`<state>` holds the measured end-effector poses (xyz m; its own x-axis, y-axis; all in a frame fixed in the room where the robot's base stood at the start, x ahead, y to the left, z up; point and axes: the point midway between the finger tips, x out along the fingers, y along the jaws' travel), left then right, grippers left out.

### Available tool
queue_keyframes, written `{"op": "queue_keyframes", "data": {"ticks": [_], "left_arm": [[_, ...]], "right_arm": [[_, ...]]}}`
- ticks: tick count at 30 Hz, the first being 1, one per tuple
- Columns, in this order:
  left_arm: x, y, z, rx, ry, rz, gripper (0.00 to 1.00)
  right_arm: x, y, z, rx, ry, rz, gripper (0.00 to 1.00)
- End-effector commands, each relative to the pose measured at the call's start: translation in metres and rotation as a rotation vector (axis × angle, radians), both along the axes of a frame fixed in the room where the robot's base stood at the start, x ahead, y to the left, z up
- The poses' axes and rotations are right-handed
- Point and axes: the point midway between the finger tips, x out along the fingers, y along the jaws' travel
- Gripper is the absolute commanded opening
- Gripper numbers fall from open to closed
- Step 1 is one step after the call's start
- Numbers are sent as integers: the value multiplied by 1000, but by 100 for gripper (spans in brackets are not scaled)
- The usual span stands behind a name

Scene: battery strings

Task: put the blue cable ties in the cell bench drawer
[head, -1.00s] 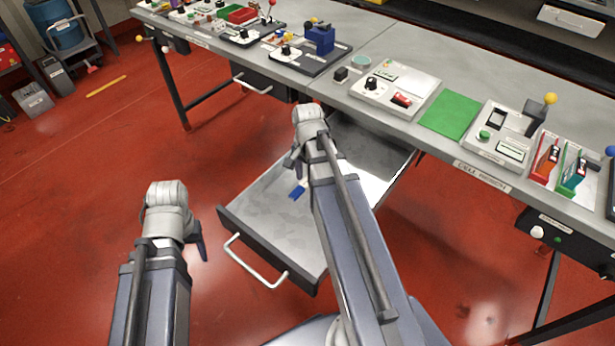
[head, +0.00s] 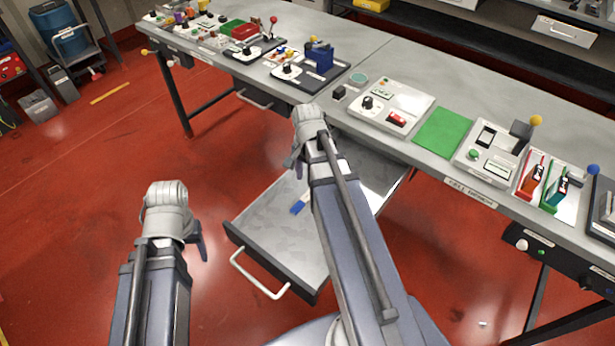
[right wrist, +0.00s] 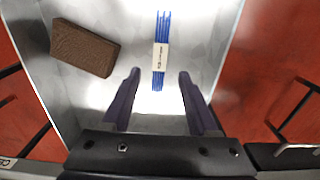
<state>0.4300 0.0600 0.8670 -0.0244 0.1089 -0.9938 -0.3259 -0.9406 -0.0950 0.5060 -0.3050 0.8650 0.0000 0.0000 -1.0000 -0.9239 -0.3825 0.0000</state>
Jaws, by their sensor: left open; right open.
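The blue cable ties (head: 299,206) lie in the open drawer (head: 265,245) under the bench labelled cell bench (head: 469,194). In the right wrist view the ties (right wrist: 161,30) are a bundle with a white label band, lying on the metal drawer floor (right wrist: 205,45). My right gripper (right wrist: 153,80) is open and empty, its fingers pointing toward the ties and apart on either side of their near end. In the head view its fingers are mostly hidden by my right arm. My left gripper (head: 200,245) hangs over the red floor, left of the drawer.
A brown block (right wrist: 84,48) also lies in the drawer, left of the ties. The drawer's white handle (head: 258,275) faces outward. The bench top carries a green mat (head: 443,133), several test devices and a blue vise (head: 319,55). Red floor is free at left.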

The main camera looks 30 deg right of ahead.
Motion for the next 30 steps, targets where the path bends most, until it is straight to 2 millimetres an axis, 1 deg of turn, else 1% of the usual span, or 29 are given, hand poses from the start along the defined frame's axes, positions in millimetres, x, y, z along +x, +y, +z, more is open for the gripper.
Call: {"op": "queue_keyframes", "data": {"ticks": [1,3,7,11,19,21,23,25,26,27,29,30], "left_arm": [[0,0,17,0,0,0,60],[0,0,27,0,0,0,60],[0,0,42,0,0,0,60],[0,0,48,0,0,0,60],[0,0,47,0,0,0,60],[0,0,47,0,0,0,60],[0,0,47,0,0,0,60],[0,0,47,0,0,0,60],[0,0,47,0,0,0,60],[0,0,47,0,0,0,60],[0,0,47,0,0,0,60],[0,0,47,0,0,0,60]], "right_arm": [[0,0,17,0,0,0,60],[0,0,28,0,0,0,60],[0,0,42,0,0,0,60],[0,0,48,0,0,0,60],[0,0,47,0,0,0,60],[0,4,47,0,1,17,60],[-1,16,47,-3,4,72,60],[-3,40,47,-9,10,194,60],[-5,53,47,-12,15,264,60],[-8,73,47,-17,20,371,60],[-14,104,47,-26,31,546,60],[-20,124,48,-31,38,662,60]]}}
